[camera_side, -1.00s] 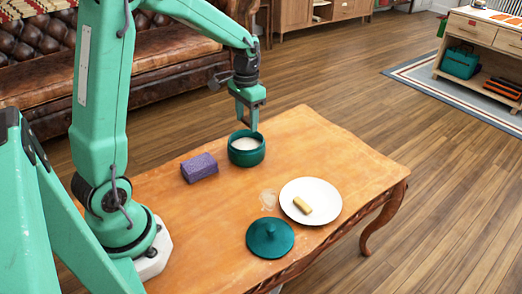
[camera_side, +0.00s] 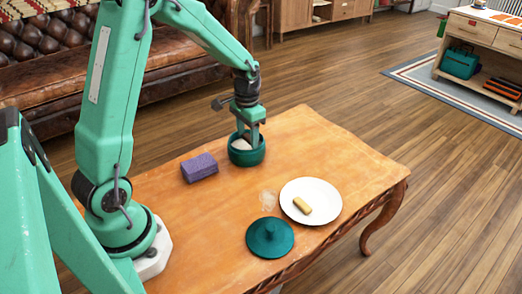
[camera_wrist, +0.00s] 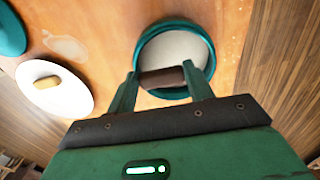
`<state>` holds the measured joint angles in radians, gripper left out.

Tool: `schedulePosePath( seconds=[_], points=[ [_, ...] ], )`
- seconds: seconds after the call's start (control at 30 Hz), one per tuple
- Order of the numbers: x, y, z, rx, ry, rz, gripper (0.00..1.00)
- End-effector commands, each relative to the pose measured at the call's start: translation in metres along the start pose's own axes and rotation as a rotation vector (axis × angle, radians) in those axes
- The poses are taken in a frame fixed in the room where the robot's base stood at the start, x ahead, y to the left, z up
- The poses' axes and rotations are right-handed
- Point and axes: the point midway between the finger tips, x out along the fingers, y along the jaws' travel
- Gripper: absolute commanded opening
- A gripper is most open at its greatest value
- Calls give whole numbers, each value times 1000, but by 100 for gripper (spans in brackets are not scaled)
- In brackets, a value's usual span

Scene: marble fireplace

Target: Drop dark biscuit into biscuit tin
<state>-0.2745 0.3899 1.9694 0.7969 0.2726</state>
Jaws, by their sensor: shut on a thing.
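The biscuit tin (camera_side: 246,157) is a round teal pot, open on top with a pale inside, standing on the wooden table. It also shows in the wrist view (camera_wrist: 204,40). My gripper (camera_side: 248,143) points down into the tin's mouth. In the wrist view, my gripper (camera_wrist: 162,78) is shut on the dark biscuit (camera_wrist: 161,78), a brown bar held crosswise between the fingers over the near part of the opening. In the side view the biscuit is hard to make out at the fingertips. I cannot tell whether it touches the tin's bottom.
A white plate (camera_side: 327,192) with a pale biscuit (camera_side: 302,205) lies right of the tin. The teal lid (camera_side: 270,238) lies near the front edge. A purple block (camera_side: 199,167) stands left of the tin. The table's right end is clear.

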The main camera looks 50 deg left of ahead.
Motion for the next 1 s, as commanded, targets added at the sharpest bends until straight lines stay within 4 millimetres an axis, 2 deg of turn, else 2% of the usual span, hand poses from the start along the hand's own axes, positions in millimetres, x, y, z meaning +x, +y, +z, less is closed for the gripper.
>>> schedulePosePath(
  seconds=[0.23, 0.27, 0.37, 0.4, 0.77, 1.0],
  points=[
    [1, 0, 0, 0, 0, 0, 30],
    [1, 0, 0, 0, 0, 0, 55],
    [0, 0, 0, 0, 0, 0, 75],
    [0, 0, 0, 0, 0, 0, 77],
    [-2, 0, 0, 0, 1, 0, 77],
    [-21, 0, -1, 0, 5, -1, 77]
  ],
)
